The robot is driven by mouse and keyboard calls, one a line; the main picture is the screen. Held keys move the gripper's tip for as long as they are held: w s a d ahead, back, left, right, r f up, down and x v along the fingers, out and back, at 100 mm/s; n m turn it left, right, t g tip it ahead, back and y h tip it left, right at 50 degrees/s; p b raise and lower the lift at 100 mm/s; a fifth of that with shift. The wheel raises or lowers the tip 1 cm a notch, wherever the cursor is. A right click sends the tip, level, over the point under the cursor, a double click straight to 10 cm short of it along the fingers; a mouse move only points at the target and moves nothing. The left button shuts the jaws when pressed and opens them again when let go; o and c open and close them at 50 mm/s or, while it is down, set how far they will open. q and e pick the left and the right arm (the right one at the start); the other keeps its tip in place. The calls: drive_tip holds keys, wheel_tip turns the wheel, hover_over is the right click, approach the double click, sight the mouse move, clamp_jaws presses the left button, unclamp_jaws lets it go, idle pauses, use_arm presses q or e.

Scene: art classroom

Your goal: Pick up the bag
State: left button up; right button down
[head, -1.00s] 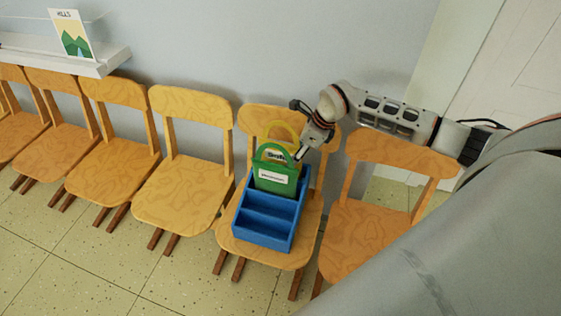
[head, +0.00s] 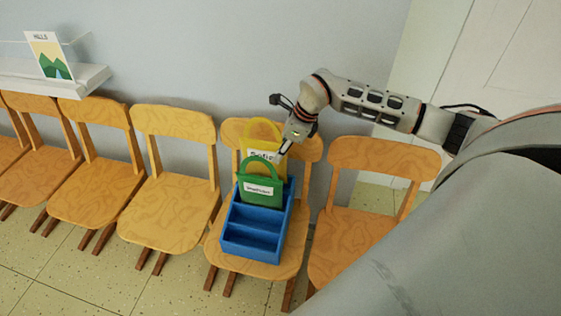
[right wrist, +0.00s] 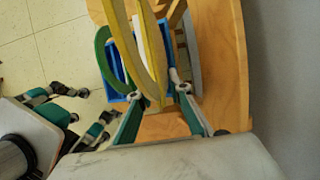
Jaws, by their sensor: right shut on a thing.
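A yellow bag (head: 259,146) with a name label, partly readable as "Sofia", stands behind a green bag (head: 275,199) on the middle-right chair. My right gripper (head: 283,151) is at the yellow bag's upper right side and shut on it. The yellow bag also shows between the fingers in the right wrist view (right wrist: 150,58). Its lower part is hidden by the green bag, which sits upright in the back of a blue divided tray (head: 249,252). My left gripper (right wrist: 92,106) shows at the left of the right wrist view, fingers apart and empty.
The tray rests on a wooden chair (head: 215,246). Another chair (head: 373,165) stands to the right, and several more stand left in a row along the wall. A white shelf (head: 85,82) with a picture card (head: 50,57) is at upper left.

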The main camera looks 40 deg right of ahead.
use_arm(q)
drive_tip(key=shift+s+d+r+p, duration=0.25)
drive_tip(key=shift+s+r+p, duration=0.1)
drive_tip(key=shift+p, duration=0.35)
use_arm(e)
wheel_tip(320, 180, up, 14)
use_arm(q)
drive_tip(key=shift+w+r, duration=0.1)
drive_tip(key=shift+w, duration=0.05)
drive_tip(key=shift+w+r, duration=0.2)
drive_tip(key=shift+w, duration=0.1)
drive_tip(key=shift+s, duration=0.15)
